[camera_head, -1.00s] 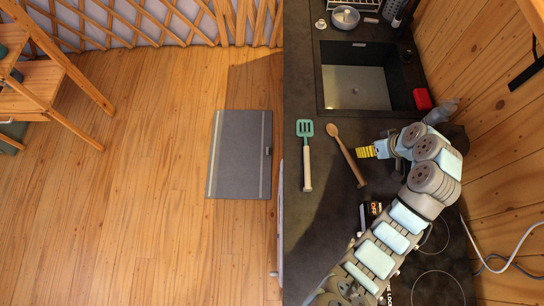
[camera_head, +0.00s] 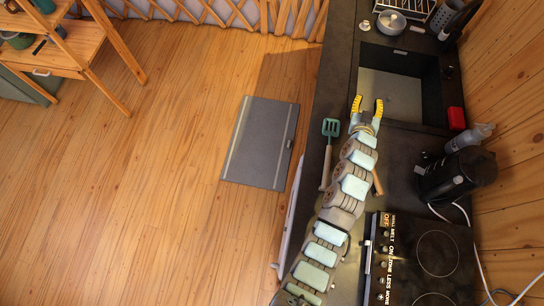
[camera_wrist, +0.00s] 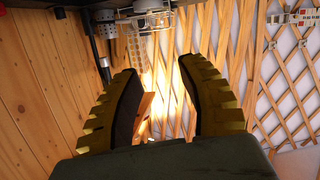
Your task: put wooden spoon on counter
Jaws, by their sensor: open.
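The wooden spoon is mostly hidden behind my arm in the head view; a short stretch of its handle (camera_head: 377,183) shows at the arm's right side, on the dark counter (camera_head: 402,160). My gripper (camera_head: 367,104) has its yellow fingers spread apart over the left part of the sink, beyond the spoon. In the wrist view my gripper (camera_wrist: 158,70) is also open, facing the lattice wall, with no spoon recognisable between its fingers.
A green slotted turner (camera_head: 328,155) lies along the counter's left side, close to my arm. The sink (camera_head: 440,95) is at the back. A black kettle (camera_head: 455,177), a clear bottle (camera_head: 470,137) and a red block (camera_head: 456,118) stand at the right. The hob (camera_head: 425,255) is in front.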

